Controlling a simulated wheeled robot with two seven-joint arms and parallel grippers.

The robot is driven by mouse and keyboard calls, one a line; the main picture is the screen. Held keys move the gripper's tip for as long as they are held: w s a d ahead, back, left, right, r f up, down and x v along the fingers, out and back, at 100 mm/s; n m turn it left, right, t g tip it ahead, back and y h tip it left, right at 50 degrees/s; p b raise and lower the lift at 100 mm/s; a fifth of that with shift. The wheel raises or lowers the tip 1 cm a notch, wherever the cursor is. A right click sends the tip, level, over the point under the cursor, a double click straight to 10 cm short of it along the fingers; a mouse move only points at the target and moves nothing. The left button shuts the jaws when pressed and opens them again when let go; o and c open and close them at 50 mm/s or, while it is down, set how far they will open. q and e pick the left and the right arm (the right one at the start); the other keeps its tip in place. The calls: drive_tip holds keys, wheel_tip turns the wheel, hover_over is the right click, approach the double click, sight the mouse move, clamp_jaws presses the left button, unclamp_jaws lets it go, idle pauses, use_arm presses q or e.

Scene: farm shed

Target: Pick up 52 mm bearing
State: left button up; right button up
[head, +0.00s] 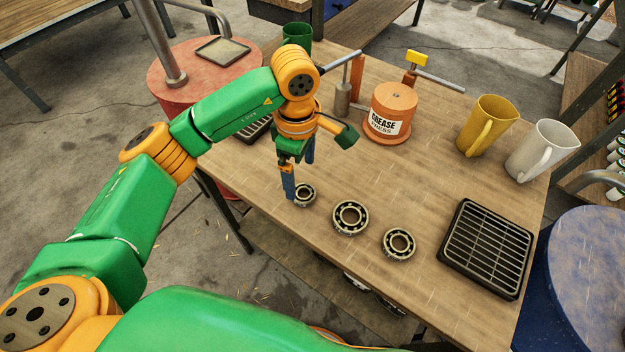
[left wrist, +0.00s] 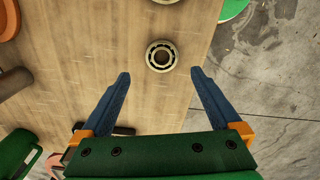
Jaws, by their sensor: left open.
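Three open ball bearings lie flat in a row on the wooden table. The left bearing (head: 305,187) looks smallest, the middle bearing (head: 350,202) largest, and the right bearing (head: 398,231) in between. No size marks are readable, so I cannot tell by label which is 52 mm. My left gripper (head: 299,178) is open and points down beside the left bearing, one blue finger partly in front of it. In the left wrist view one bearing (left wrist: 161,45) lies just beyond the open fingertips (left wrist: 160,74), centred between them. My right gripper is not in view.
A grease press (head: 393,105) stands behind the bearings. A yellow jug (head: 480,118) and a white jug (head: 545,145) stand at the right back. A black grated tray (head: 444,252) lies at the right. The table's front edge is close to the bearings.

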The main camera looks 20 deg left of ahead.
sight(304, 196)
use_arm(q)
drive_tip(key=f, duration=0.1)
drive_tip(key=f+p, duration=0.1)
drive_tip(key=f, duration=0.2)
drive_tip(key=shift+s+d+f+p, duration=0.2)
drive_tip(key=shift+s+f+p, duration=0.1)
drive_tip(key=shift+s, duration=0.1)
drive_tip(key=shift+w+d+f, duration=0.1)
drive_tip(key=shift+w+f, duration=0.1)
drive_tip(key=shift+f, duration=0.2)
clamp_jaws()
drive_tip(key=shift+r, duration=0.15)
